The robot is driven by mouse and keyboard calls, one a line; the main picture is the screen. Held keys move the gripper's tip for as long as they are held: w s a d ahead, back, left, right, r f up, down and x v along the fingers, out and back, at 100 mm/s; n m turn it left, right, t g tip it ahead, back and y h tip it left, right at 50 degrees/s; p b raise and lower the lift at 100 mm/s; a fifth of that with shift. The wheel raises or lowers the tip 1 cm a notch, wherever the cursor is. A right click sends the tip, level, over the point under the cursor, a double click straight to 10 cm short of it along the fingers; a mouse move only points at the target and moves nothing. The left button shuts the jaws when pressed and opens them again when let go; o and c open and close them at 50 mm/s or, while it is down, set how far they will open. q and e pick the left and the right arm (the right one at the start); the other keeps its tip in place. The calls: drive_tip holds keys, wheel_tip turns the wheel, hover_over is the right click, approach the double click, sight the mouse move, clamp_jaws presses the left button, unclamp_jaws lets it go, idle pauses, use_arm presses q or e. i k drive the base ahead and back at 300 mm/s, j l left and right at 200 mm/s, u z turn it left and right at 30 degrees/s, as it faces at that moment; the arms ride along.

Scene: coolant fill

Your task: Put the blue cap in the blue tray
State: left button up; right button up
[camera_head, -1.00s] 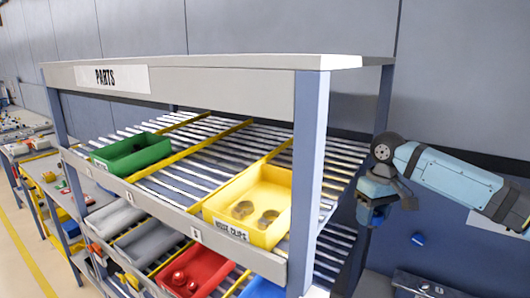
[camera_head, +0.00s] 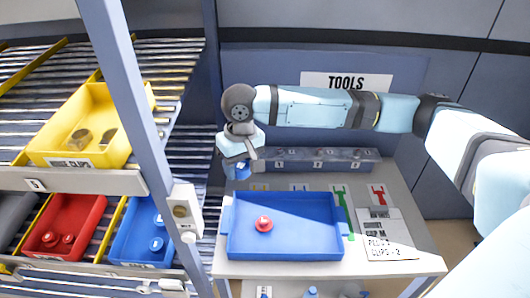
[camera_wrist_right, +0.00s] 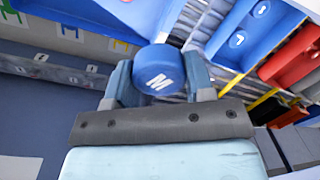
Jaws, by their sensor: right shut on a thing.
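The blue cap (camera_head: 242,170) is held in my right gripper (camera_head: 240,160), above the left rear part of the table. In the right wrist view the cap (camera_wrist_right: 160,70), marked with a white M, sits between the two fingers of the right gripper (camera_wrist_right: 158,85). The blue tray (camera_head: 285,254) lies on the table, in front of and below the gripper. A red cap (camera_head: 264,224) is in the tray, left of its middle. My left gripper is not in view.
A parts rack stands at the left with a yellow bin (camera_head: 80,150), a red bin (camera_head: 90,212) and a blue bin (camera_head: 135,235) holding blue caps. Its post (camera_head: 135,110) rises left of the tray. A grey organizer (camera_head: 320,160) and a paper sheet (camera_head: 392,240) are on the table.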

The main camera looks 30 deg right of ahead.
sight(251, 226)
drive_tip(key=k+l+u, duration=0.2)
drive_tip(key=l+u, duration=0.15)
drive_tip(key=k+l+u, duration=0.6)
drive_tip(key=l+u, duration=0.15)
